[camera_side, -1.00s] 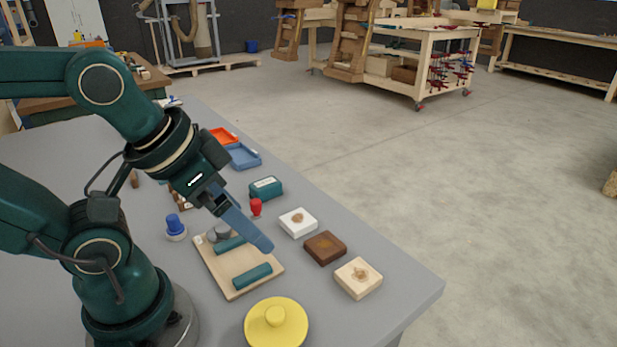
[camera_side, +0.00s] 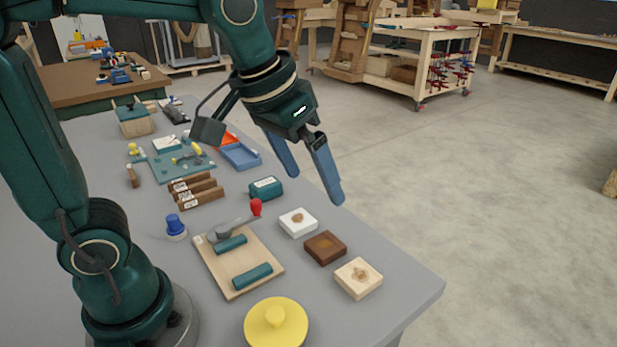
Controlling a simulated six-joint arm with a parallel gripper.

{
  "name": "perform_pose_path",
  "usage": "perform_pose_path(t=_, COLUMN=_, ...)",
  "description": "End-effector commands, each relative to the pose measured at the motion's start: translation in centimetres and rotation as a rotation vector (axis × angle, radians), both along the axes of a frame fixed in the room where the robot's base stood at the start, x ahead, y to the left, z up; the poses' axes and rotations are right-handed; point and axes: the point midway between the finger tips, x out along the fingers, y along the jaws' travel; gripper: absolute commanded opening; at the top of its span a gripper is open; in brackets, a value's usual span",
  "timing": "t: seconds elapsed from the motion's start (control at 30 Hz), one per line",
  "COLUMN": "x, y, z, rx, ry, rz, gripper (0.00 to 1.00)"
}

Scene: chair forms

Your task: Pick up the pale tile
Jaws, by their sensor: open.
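Three square tiles lie in a row on the grey table. The pale tile (camera_side: 370,290), cream wood with a tan mark on top, is nearest the table's front right corner. A dark brown tile (camera_side: 325,247) lies just behind it, and a white tile (camera_side: 298,223) with a tan mark lies behind that. My gripper (camera_side: 315,187) is open and empty, its two blue fingers apart and pointing down to the right. It is raised above the table, in the picture above the white tile and farther back than the pale tile. No tile is hidden.
A wooden board (camera_side: 236,290) with two teal bars lies left of the tiles. A yellow round lid (camera_side: 262,325) is in front. The table edge (camera_side: 400,258) runs close along the tiles' right.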

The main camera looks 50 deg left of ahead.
Motion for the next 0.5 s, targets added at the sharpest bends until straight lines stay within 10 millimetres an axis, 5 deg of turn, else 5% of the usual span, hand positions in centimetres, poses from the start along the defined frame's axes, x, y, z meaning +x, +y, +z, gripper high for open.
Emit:
perform_pose_path(t=0.3, x=6.2, y=-2.4, z=-5.4, rx=0.004, ry=0.183, rz=-0.019, gripper=1.0)
perform_pose_path(t=0.5, x=7.9, y=-3.8, z=-10.4, rx=0.02, ry=0.296, rz=-0.045, gripper=1.0)
